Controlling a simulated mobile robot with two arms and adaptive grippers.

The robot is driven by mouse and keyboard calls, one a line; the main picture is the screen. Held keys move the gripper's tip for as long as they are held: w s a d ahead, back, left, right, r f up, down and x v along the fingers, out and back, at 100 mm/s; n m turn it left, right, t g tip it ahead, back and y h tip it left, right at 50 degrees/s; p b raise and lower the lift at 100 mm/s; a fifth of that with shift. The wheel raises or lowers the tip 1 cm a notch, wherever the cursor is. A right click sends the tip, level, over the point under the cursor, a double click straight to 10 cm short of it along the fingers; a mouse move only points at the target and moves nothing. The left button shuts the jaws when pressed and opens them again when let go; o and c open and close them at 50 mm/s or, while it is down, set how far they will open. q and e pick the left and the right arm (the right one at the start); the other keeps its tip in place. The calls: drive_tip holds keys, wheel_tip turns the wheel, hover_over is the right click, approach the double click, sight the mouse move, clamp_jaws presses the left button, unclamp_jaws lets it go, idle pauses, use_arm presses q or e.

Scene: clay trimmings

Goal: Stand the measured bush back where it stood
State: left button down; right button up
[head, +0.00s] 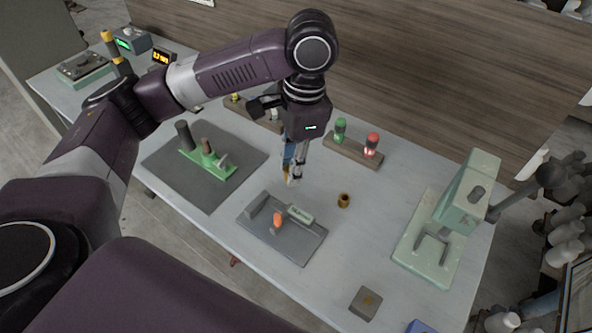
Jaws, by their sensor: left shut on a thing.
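My left gripper (290,178) points down over the middle of the table. It is shut on a small yellow-brown thing (286,173), mostly hidden by the fingers, so I cannot tell its full shape. A brass-coloured bush (343,201) stands upright on the bare table, to the right of the gripper and apart from it. My right gripper is not in view.
A grey tray (257,232) with an orange-handled tool lies in front of the gripper. A rack (350,150) with green and red pieces stands behind. A green fixture (205,158) sits on a dark mat (175,180) at left, a pale green press (465,200) at right. A grey block (366,301) lies near the front edge.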

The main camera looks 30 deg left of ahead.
use_arm(q)
drive_tip(key=w+a+r+m+t+p, duration=0.1)
drive_tip(key=w+a+r+m, duration=0.15)
drive_tip(key=w+m, duration=0.55)
drive_tip(key=w+a+r+m+t, duration=0.1)
drive_tip(key=w+a+m, duration=0.2)
drive_tip(key=m, duration=0.8)
drive_tip(key=f+p, duration=0.1)
drive_tip(key=f, duration=0.8)
drive_tip(key=f+p, duration=0.2)
drive_tip(key=f, duration=0.8)
drive_tip(key=shift+w+a, duration=0.1)
drive_tip(key=shift+a, duration=0.1)
drive_tip(key=shift+f, duration=0.25)
drive_tip(key=shift+f, duration=0.1)
drive_tip(key=c, duration=1.7)
unclamp_jaws()
